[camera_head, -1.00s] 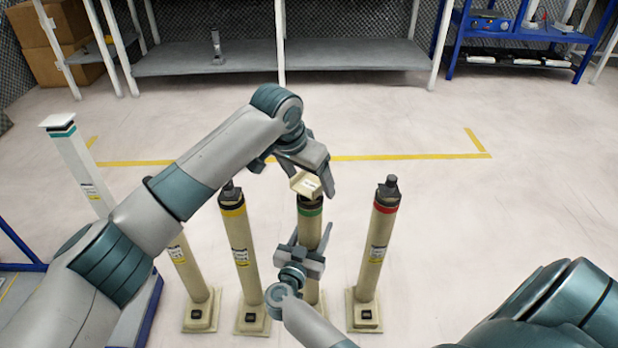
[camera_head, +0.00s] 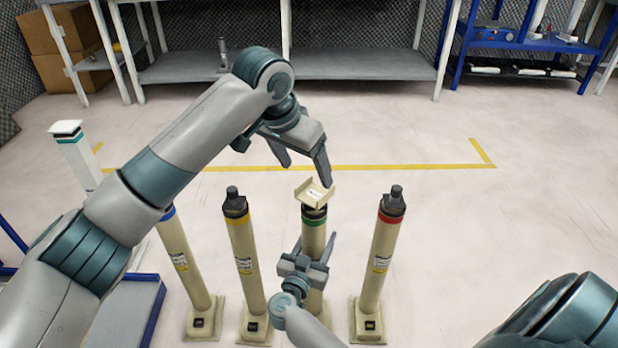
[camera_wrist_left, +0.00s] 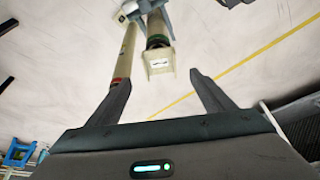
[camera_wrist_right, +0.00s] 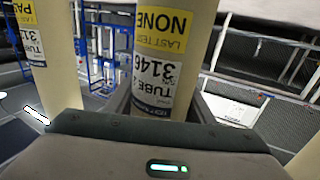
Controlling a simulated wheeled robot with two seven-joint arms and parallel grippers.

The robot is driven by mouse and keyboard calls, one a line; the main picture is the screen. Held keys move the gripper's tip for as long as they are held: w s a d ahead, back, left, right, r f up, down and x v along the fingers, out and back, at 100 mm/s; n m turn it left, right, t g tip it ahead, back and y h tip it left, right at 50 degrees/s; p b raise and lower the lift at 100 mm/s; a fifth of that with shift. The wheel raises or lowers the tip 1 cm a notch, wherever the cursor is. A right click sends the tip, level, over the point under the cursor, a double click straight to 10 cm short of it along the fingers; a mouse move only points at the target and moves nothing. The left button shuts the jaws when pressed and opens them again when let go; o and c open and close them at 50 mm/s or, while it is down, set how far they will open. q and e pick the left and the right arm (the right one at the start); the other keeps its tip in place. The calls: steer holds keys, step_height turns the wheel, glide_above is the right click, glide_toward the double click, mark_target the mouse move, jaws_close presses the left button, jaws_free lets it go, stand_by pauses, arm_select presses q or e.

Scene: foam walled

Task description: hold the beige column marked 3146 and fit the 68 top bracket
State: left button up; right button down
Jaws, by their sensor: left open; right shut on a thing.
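The beige column marked 3146 (camera_head: 313,238) stands upright with a green band near its top. Its label reads upside down in the right wrist view (camera_wrist_right: 158,70). My right gripper (camera_head: 308,257) is shut around the column below the green band. The beige top bracket (camera_head: 313,194) sits on top of the column, with a small white label; its number is too small to read. It also shows in the left wrist view (camera_wrist_left: 159,62). My left gripper (camera_head: 303,170) is open and empty, above and just behind the bracket, apart from it.
A red-banded column (camera_head: 380,255) stands to the right; a yellow-banded column (camera_head: 243,255) and a blue-banded one (camera_head: 185,262) stand to the left. A white-capped column (camera_head: 75,155) is farther left. Grey shelving (camera_head: 350,64) and a blue rack (camera_head: 520,42) line the back. The floor between is clear.

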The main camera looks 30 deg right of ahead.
arm_select(q)
steer(key=shift+v, duration=1.4)
arm_select(e)
steer(key=c, duration=0.7)
jaws_free()
steer(key=shift+c, duration=0.2)
steer(key=shift+a, duration=0.1)
steer(key=v, duration=1.2)
